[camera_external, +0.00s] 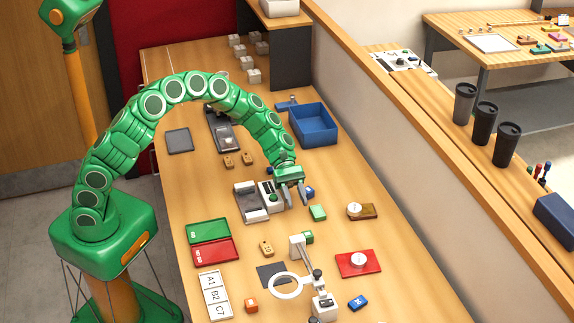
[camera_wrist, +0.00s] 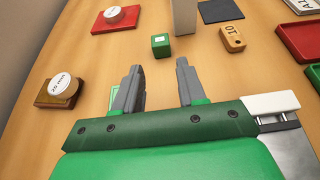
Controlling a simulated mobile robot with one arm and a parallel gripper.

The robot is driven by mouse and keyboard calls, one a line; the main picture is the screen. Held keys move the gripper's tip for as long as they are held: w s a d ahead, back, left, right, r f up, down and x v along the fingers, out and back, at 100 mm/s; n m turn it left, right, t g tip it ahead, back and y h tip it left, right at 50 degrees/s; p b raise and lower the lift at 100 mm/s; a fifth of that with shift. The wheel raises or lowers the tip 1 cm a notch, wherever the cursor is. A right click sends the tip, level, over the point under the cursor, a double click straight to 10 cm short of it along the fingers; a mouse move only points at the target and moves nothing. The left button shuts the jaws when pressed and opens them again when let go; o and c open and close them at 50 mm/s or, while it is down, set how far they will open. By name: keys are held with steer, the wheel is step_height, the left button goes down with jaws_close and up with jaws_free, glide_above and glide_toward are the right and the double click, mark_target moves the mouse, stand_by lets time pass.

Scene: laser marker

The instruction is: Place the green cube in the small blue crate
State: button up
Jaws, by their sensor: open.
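A small green cube (camera_external: 307,237) sits on the wooden table, just behind the ring magnifier's stand. In the wrist view the cube (camera_wrist: 160,45) lies beyond my fingertips, roughly in line with the gap between them. My gripper (camera_external: 296,205) points down, open and empty, behind the cube as seen from outside; its spread fingers (camera_wrist: 158,66) touch nothing visible. A lighter green block (camera_external: 317,212) lies just right of my gripper and is partly hidden by the left finger in the wrist view. The open blue crate (camera_external: 313,110) stands farther back along the table; its inside looks empty.
The ring magnifier (camera_external: 285,287) stands in front of the cube. A red plate with a round dial (camera_external: 358,263) and a wooden block with a dial (camera_external: 362,212) lie right. A small blue block (camera_external: 309,192) is beside my gripper. Green and red trays (camera_external: 209,231) lie left.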

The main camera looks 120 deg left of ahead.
steer(key=w+a+r+n+t+y, duration=0.15)
steer(key=w+r+n+y, duration=0.3)
steer(key=w, duration=0.45)
steer(key=w+a+r+n+t+y, duration=0.15)
steer(key=w+r+n+y, duration=0.3)
steer(key=w, duration=0.45)
steer(key=n+g+y, duration=0.4)
steer(key=n+g, duration=0.5)
steer(key=g, duration=0.1)
glide_toward(308, 234)
steer(key=f, duration=0.1)
steer(key=shift+t, duration=0.3)
steer(key=shift+s+a+x, duration=0.1)
steer(key=shift+s+x, duration=0.05)
steer(key=shift+x, duration=1.75)
steer(key=shift+s+a+x, duration=0.1)
steer(key=shift+x, duration=1.8)
jaws_close()
